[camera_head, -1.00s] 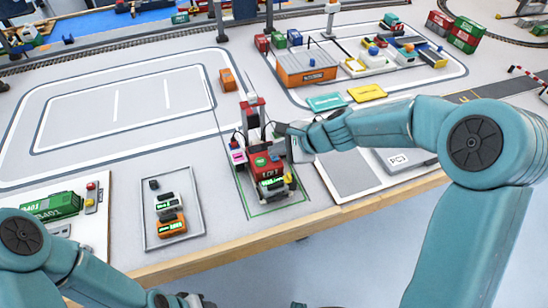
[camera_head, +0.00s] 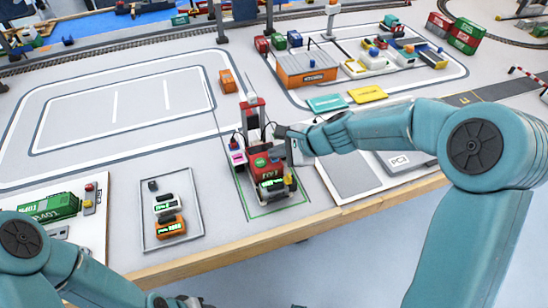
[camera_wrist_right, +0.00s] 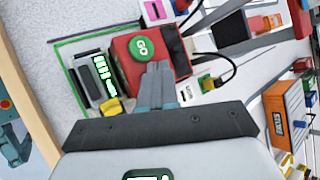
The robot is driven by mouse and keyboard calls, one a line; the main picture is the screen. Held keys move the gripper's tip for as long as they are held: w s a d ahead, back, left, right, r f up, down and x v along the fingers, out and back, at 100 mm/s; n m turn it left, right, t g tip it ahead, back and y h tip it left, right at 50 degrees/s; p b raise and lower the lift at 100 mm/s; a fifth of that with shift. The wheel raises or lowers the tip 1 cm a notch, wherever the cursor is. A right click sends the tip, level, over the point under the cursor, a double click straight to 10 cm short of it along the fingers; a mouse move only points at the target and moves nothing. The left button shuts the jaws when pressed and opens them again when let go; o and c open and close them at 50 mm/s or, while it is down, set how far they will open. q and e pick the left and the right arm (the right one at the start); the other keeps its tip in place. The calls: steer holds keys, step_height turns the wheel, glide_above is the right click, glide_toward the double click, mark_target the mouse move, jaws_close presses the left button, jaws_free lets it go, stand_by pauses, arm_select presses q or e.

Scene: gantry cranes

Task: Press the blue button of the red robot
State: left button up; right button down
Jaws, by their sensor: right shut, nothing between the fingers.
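In the head view my right gripper (camera_head: 281,149) is at the robot's right side. My left gripper (camera_head: 185,301) is at the bottom edge, mostly cut off.
A pink device (camera_head: 236,155) stands left of the robot. A tray (camera_head: 188,186) with small orange and grey units lies farther left. An orange building (camera_head: 306,70) is at the back, with teal and yellow plates before it. The white-lined area at left is mostly clear.

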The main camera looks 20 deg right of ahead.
mark_target(278, 160)
steer(key=shift+r+p, duration=0.8)
step_height(278, 160, up, 6)
steer(key=p, duration=0.5)
steer(key=shift+p, duration=0.3)
